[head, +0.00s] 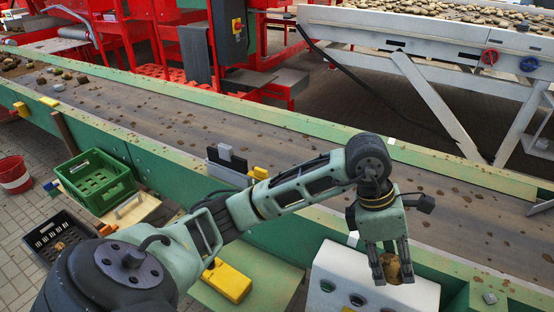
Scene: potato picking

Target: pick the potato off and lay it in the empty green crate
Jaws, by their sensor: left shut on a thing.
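My left gripper (391,265) points down at the lower right of the head view, above a white box at the belt's near side. It is shut on a brown potato (391,268), which shows between its dark fingers. Whether the potato touches the white box below cannot be told. The green crate (97,179) stands at the left, on the near side of the belt, and its slatted floor shows bare. My left arm stretches across the middle of the view, so the gripper is far to the right of the crate. My right gripper is not in view.
The conveyor belt (190,109) runs across, with potatoes at its far left end and dark clods along it. A black crate (57,238) with something brown in it, a red bucket (14,174) and a yellow box (227,282) are nearby.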

